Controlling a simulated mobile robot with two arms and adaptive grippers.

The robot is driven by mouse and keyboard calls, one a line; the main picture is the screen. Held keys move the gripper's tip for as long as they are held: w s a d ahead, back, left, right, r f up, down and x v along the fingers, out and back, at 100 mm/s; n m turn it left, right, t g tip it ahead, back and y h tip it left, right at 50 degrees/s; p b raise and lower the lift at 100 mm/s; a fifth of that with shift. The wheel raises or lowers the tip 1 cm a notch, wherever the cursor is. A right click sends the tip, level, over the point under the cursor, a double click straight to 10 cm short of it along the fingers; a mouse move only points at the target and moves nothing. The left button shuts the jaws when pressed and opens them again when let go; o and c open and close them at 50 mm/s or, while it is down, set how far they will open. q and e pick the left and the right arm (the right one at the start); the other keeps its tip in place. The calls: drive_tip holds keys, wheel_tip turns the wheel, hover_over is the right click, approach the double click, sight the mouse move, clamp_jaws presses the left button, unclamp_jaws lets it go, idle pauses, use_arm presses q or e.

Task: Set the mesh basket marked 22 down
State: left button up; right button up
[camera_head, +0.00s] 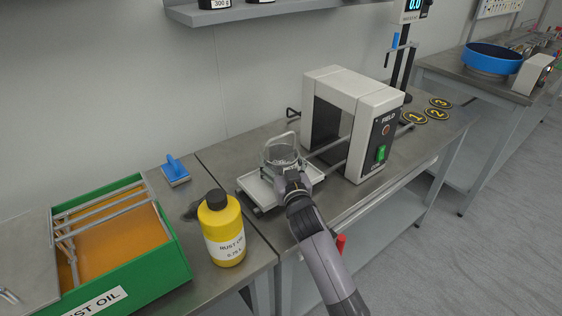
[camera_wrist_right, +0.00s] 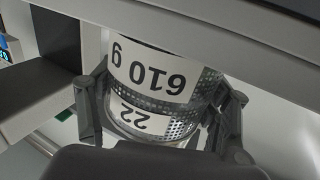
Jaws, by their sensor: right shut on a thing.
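The mesh basket marked 22 (camera_head: 282,154) is a round metal basket with a raised wire handle, over the white tray (camera_head: 254,191) in front of the field unit. I cannot tell whether it touches the tray. In the right wrist view the basket (camera_wrist_right: 150,122) shows its "22" label upside down, with a "610 g" label beside it. My right gripper (camera_head: 287,173) is shut on the basket, with one finger on each side of it in the wrist view (camera_wrist_right: 165,110). Part of the basket is hidden by the gripper. My left gripper is not in view.
The beige field unit (camera_head: 377,125) with a green switch stands right behind the tray. A yellow rust oil bottle (camera_head: 223,230) and a green rust oil tank (camera_head: 125,285) stand at left. A blue-handled block (camera_head: 174,172) lies behind them. Numbered discs (camera_head: 414,117) lie at right.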

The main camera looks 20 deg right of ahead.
drive_tip(key=shift+f, duration=0.3)
drive_tip(key=o, duration=1.7)
drive_tip(key=shift+s+f, duration=0.15)
drive_tip(key=shift+f, duration=0.3)
drive_tip(key=shift+o, duration=0.2)
drive_tip(key=shift+r+p, duration=0.3)
drive_tip(key=shift+r, duration=0.2)
drive_tip(key=s+r, duration=0.1)
drive_tip(key=s, duration=1)
drive_tip(key=shift+s+a, duration=0.25)
drive_tip(key=shift+s, duration=0.15)
